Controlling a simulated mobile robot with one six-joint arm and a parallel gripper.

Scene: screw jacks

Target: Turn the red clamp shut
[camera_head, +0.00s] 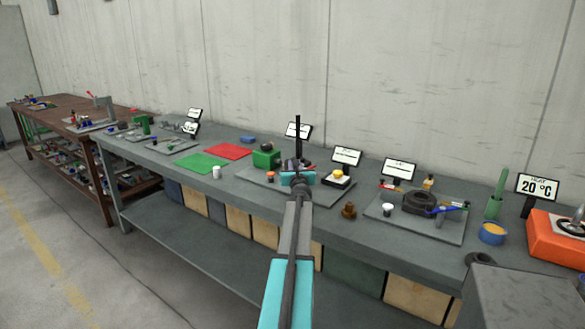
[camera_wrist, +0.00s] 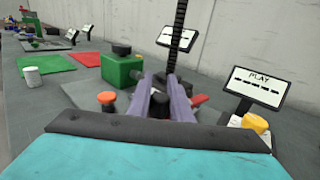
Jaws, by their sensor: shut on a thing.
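The red clamp shows in the wrist view as a short red piece (camera_wrist: 194,101) just right of my fingers, beside the foot of a dark upright ridged post (camera_wrist: 180,40). A small bit of red also shows in the head view (camera_head: 310,168). My gripper (camera_wrist: 160,97) points at the foot of the post, with its two purple fingers close around a dark part between them. It appears shut on the clamp. The fingers hide most of the clamp, so I cannot tell how far it is turned. In the head view my gripper (camera_head: 298,174) is over the grey bench.
A green block with a black knob (camera_wrist: 122,68) and an orange-topped knob (camera_wrist: 107,98) stand left of my fingers. A sign (camera_wrist: 257,86) and a yellow knob (camera_wrist: 255,124) are at the right. Green (camera_head: 201,162) and red mats (camera_head: 228,151) lie farther left.

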